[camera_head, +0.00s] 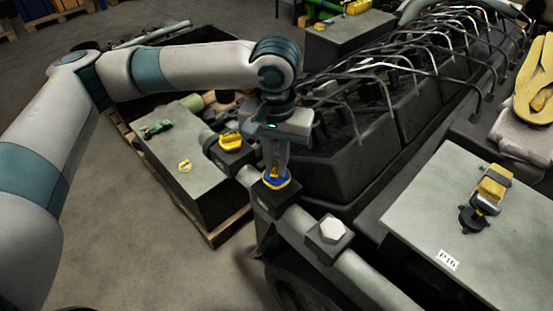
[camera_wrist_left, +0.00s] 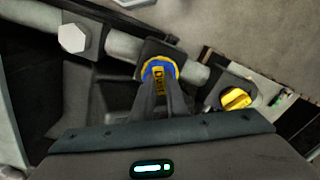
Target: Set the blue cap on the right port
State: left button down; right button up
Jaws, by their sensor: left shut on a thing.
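The blue cap (camera_head: 283,184) has a yellow ring and a yellow grip bar on top. In the left wrist view the blue cap (camera_wrist_left: 173,65) is in the middle. My left gripper (camera_head: 275,174) points down and is shut on the cap; its fingers also show in the left wrist view (camera_wrist_left: 159,90). The cap is at the top of a dark square port block (camera_head: 272,201) on the grey pipe; whether it is fully seated I cannot tell. The opening under it is hidden. My right gripper is not in view.
On the same pipe, a yellow cap (camera_head: 230,141) sits on the block to the left and a pale hex plug (camera_head: 331,229) on the block to the right. Bent metal tubes (camera_head: 390,85) stand behind.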

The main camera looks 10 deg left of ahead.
pick_arm(q)
jog(key=shift+f, duration=0.5)
dwell(1.2)
jog(key=c, duration=1.7)
grip_release()
jog(key=shift+r, duration=0.4)
jog(key=r+b, duration=0.1)
jog(key=r, duration=0.4)
jog(key=r+b, duration=0.1)
jog(key=r, duration=0.5)
jog(key=r+b, duration=0.2)
jog(key=r, duration=0.3)
jog(key=shift+s+r, duration=0.25)
jog(key=shift+r, duration=0.1)
